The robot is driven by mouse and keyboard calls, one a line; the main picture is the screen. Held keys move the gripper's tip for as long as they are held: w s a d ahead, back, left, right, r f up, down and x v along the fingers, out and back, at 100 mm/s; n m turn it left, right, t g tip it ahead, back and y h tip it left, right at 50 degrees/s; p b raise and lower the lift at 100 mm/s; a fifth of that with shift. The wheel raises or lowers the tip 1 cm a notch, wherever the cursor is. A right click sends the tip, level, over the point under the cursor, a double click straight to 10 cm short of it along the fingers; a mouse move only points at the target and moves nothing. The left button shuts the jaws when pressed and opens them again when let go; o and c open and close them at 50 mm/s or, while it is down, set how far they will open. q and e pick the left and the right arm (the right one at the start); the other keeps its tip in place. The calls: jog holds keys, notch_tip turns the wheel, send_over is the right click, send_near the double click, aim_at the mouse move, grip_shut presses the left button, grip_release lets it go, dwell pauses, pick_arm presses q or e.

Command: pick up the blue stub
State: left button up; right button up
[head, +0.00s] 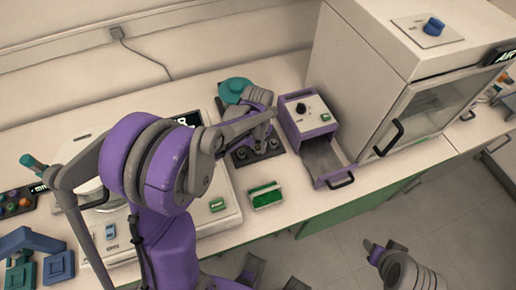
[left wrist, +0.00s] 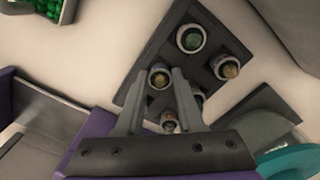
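My left gripper (head: 266,128) is over the dark stub holder (head: 243,158) on the bench in the head view. In the left wrist view its two grey fingers (left wrist: 160,92) are apart, with nothing held between them. The holder (left wrist: 150,47) carries several round stubs with pale rims. A green-topped stub (left wrist: 190,38) and a brown-topped stub (left wrist: 228,68) lie beyond the fingers. A yellowish stub (left wrist: 159,76) and a darker stub (left wrist: 168,121) show in the finger gap; another is partly hidden by the right finger. I cannot tell which stub is blue.
A purple box (head: 308,118) with an open drawer (head: 325,160) stands right of the holder. A green-filled tray (head: 265,195) lies in front. A tall white cabinet (head: 375,50) with a blue knob-like piece (head: 433,26) on top is at right. A teal round object (head: 234,88) is behind.

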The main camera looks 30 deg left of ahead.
pick_arm(q)
grip_shut()
jog(key=shift+r, duration=0.1)
